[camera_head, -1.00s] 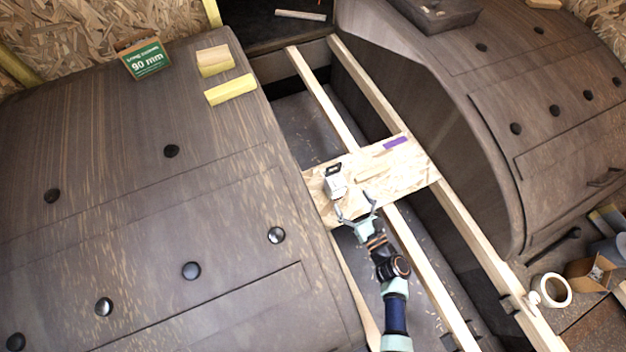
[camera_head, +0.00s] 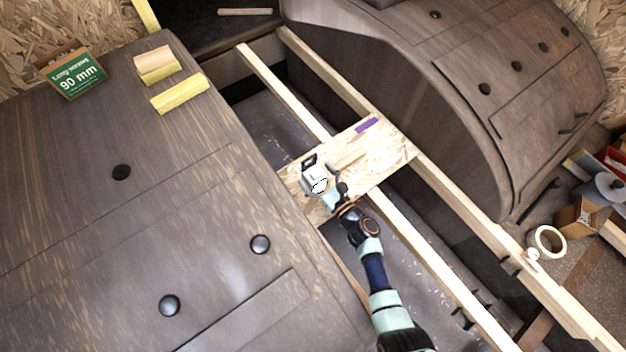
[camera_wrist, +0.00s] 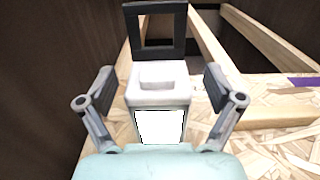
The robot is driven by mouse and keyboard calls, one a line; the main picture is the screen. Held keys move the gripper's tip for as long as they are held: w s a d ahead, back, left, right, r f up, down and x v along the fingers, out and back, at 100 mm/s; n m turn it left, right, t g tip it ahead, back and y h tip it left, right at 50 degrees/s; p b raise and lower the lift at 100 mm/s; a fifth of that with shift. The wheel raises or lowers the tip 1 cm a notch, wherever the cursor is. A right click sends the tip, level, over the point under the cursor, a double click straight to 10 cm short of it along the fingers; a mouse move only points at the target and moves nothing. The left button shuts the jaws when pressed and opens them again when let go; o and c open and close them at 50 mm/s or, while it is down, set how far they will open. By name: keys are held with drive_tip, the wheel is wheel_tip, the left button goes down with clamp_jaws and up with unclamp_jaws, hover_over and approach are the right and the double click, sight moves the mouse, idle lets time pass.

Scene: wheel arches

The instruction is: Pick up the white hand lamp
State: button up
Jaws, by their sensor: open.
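The white hand lamp (camera_head: 313,174) stands on the chipboard panel (camera_head: 398,151) near its left end. Its dark square handle frame (camera_wrist: 156,31) rises at the far side in the wrist view, and its white body (camera_wrist: 160,84) with a bright panel is nearer. My gripper (camera_wrist: 160,88) is open, with one finger on each side of the lamp's body. Gaps show between the fingers and the lamp. In the head view my gripper (camera_head: 322,190) is at the lamp's near side, and its fingers are hard to make out there.
A purple strip (camera_head: 366,125) and a small wood piece lie on the panel. Two wooden rails (camera_head: 440,258) run under it, with open gaps beside them. Dark wheel arches (camera_head: 130,215) rise on both sides. A tape roll (camera_head: 548,241) and boxes are at right.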

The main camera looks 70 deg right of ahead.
sight(316, 173)
drive_tip(key=shift+a, duration=0.15)
drive_tip(key=shift+s, duration=0.1)
drive_tip(key=shift+c, duration=0.8)
drive_tip(key=c, duration=1.4)
wheel_tip(316, 173, up, 20)
drive_tip(key=p, duration=1.4)
